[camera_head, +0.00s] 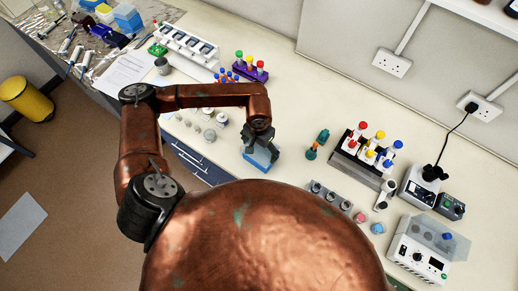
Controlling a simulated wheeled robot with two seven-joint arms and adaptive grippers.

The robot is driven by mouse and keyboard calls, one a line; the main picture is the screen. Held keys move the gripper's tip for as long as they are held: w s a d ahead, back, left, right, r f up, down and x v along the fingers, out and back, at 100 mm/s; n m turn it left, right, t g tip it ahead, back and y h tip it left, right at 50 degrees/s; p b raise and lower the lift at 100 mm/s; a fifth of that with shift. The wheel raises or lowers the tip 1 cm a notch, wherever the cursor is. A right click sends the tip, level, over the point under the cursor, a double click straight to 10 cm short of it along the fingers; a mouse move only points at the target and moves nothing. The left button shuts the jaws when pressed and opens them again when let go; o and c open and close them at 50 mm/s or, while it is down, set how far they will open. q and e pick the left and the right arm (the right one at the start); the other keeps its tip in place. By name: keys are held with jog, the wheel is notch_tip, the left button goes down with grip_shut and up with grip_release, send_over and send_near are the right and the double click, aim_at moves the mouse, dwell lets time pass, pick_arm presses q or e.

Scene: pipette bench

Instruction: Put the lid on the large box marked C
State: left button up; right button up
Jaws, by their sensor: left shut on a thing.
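My left gripper (259,143) is over the middle of the bench, pointing down. It is shut on a small blue block-like thing (264,158), which may be the lid; the gripper hides part of it. Box-like things stand at the far left end of the bench: a light blue one (127,17) and a yellow one (103,12). No mark C can be read on any of them. My right gripper is out of view.
A purple rack with coloured caps (252,70) and a white rack (186,45) stand behind my arm. A dark rack of capped tubes (365,150) is to the right. Instruments (420,252) fill the right end. Small pots (208,135) stand left of the gripper.

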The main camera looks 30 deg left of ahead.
pick_arm(q)
jog(key=o, duration=0.9)
jog(key=shift+o, duration=0.2)
notch_tip(320, 180, up, 12)
